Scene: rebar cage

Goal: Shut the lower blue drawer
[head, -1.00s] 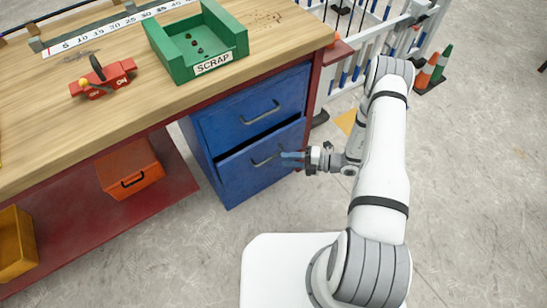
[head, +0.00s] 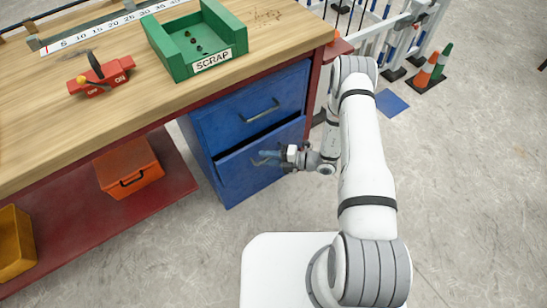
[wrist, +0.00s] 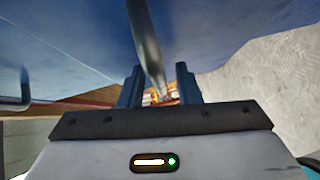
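The lower blue drawer (head: 240,186) is in the cabinet under the right end of the bench. A dark gap shows along its top edge, so it stands slightly out. In the wrist view, the grey bar handle (wrist: 148,40) runs between the two fingers of my gripper (wrist: 158,85). The fingers are apart, with room visible beside the bar, so the gripper looks open. Whether a finger touches the bar is unclear.
The upper blue drawer (head: 250,110) with its own handle is just above. An orange box (head: 130,168) sits on the red lower shelf. Floor in front is clear.

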